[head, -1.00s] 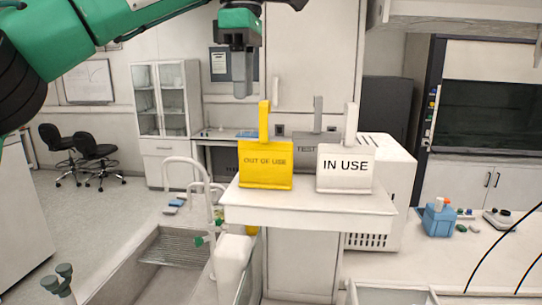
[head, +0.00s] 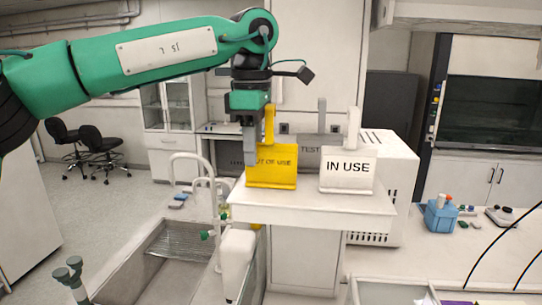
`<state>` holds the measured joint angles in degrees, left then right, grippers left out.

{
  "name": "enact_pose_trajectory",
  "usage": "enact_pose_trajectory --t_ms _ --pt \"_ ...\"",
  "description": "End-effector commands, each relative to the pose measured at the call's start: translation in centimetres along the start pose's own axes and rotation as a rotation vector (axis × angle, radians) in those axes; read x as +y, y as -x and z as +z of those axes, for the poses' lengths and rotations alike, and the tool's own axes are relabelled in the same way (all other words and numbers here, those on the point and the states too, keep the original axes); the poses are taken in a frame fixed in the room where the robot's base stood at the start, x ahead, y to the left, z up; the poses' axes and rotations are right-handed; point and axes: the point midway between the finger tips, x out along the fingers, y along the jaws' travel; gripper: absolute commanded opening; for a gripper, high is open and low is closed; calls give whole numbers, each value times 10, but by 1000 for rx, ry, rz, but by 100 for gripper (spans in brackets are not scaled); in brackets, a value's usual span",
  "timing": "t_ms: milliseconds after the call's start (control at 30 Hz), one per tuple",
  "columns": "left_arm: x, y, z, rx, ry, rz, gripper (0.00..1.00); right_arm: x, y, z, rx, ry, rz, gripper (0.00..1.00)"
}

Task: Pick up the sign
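A yellow "OUT OF USE" sign (head: 272,170) stands upright on a white shelf, with its tall handle (head: 269,125) pointing up. A white "IN USE" sign (head: 347,168) stands to its right. A grey "TEST" sign (head: 312,155) stands behind, between the two and partly hidden. My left gripper (head: 249,150) points down just left of the yellow handle and covers the left end of the yellow sign's lettering. Its fingers overlap in this view, so their opening and any contact cannot be told. My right gripper is out of view.
The white shelf (head: 315,212) holds the signs. A white box-shaped device (head: 398,185) is behind it on the right. A sink with a tap (head: 190,160) lies to the left. A blue holder (head: 440,216) stands on the right counter.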

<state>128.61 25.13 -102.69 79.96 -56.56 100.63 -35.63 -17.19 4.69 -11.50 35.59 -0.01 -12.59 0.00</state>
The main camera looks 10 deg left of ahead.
Motion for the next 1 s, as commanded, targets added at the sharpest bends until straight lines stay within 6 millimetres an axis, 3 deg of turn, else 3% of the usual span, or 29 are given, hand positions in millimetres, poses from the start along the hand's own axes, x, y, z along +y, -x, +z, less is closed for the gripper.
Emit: enact_pose_trajectory --t_ms 33,200,467,633,1000 --pt "0 -2 0 2 0 -2 33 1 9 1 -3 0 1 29" --pt "0 -20 0 1 1 0 33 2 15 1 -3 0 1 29" --pt "0 -24 0 0 1 1 33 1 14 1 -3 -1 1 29" --pt "0 -23 0 0 1 1 0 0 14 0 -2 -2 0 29" --pt "0 -22 0 0 1 2 0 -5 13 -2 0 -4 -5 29"
